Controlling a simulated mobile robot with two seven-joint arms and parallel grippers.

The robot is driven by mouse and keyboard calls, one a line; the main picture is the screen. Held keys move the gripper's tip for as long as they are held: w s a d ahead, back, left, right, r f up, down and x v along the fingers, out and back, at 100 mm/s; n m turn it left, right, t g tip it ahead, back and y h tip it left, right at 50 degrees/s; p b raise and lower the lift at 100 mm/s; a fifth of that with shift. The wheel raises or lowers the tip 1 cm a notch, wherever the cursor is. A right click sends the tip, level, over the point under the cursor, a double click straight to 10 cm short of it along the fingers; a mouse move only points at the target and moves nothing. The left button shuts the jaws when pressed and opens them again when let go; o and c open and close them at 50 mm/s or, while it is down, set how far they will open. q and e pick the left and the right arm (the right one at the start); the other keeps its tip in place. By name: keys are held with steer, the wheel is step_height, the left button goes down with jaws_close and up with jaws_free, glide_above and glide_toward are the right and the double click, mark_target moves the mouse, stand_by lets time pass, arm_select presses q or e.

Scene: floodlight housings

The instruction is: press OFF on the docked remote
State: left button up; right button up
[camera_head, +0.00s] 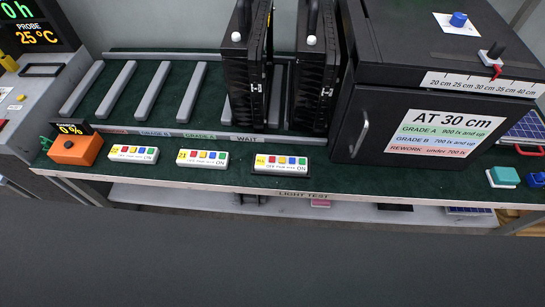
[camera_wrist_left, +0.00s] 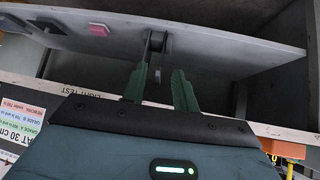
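Three white remotes with coloured buttons lie along the front of the green bench in the head view. The right one (camera_head: 281,163) sits on a dark base that looks like a dock. The middle remote (camera_head: 203,158) and the left remote (camera_head: 133,154) lie to its left. The button lettering is too small to read surely. My left gripper (camera_wrist_left: 159,70) shows only in the left wrist view. Its green fingers are apart, with nothing held between them. It faces the shelf below the bench, and no remote shows in that view. My right gripper is in neither view.
A black cabinet (camera_head: 420,120) with an "AT 30 cm" sign stands right of the remotes. Black floodlight housings (camera_head: 246,85) stand in the rack behind. An orange box (camera_head: 76,149) is at the left. The lower shelf (camera_wrist_left: 235,55) lies beyond my left fingers.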

arm_select(q)
steer(key=shift+a, duration=0.1)
jaws_close()
stand_by(0.8)
stand_by(0.5)
